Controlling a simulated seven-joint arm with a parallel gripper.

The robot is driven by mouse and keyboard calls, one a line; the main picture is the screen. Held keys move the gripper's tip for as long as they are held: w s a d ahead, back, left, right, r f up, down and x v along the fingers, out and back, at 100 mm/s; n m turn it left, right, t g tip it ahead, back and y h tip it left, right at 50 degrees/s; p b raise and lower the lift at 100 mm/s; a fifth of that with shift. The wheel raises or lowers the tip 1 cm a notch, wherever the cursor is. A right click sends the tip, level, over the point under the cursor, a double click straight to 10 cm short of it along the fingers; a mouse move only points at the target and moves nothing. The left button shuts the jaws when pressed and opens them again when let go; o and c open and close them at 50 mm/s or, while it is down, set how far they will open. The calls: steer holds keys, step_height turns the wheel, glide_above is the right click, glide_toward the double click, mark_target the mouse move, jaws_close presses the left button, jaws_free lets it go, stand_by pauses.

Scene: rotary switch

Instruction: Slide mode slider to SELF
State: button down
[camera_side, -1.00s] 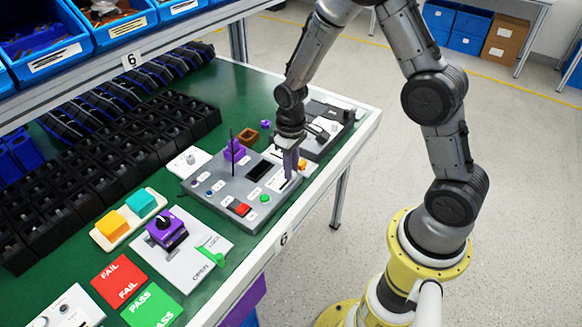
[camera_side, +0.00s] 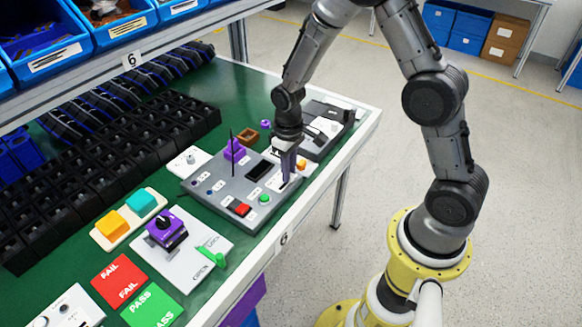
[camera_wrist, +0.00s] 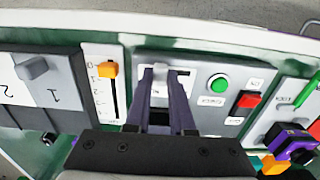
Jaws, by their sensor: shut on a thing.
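The grey control panel (camera_side: 222,205) lies on the green bench top. Its mode slider has a light grey knob (camera_wrist: 160,70) in a dark slot on a white plate (camera_wrist: 184,81), seen in the wrist view. My gripper (camera_wrist: 163,86) points down at this plate, its two purple fingers on either side of the knob and shut on it. In the side view my gripper (camera_side: 287,180) is at the right part of the panel and hides the knob. The slider's lettering, including SELF, cannot be read.
Beside the slider plate are a green button (camera_wrist: 218,83), a red switch (camera_wrist: 243,103) and an orange-knobbed slider (camera_wrist: 107,69). A purple part with a thin upright rod (camera_side: 233,152) stands behind. A dark grey device (camera_side: 325,125) lies beyond the panel.

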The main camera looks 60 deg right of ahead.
mark_target(281, 189)
steer(key=shift+a+r, duration=0.1)
steer(key=shift+a, duration=1.65)
steer(key=c, duration=0.8)
jaws_free()
steer(key=shift+o, duration=0.2)
step_height(281, 189, up, 14)
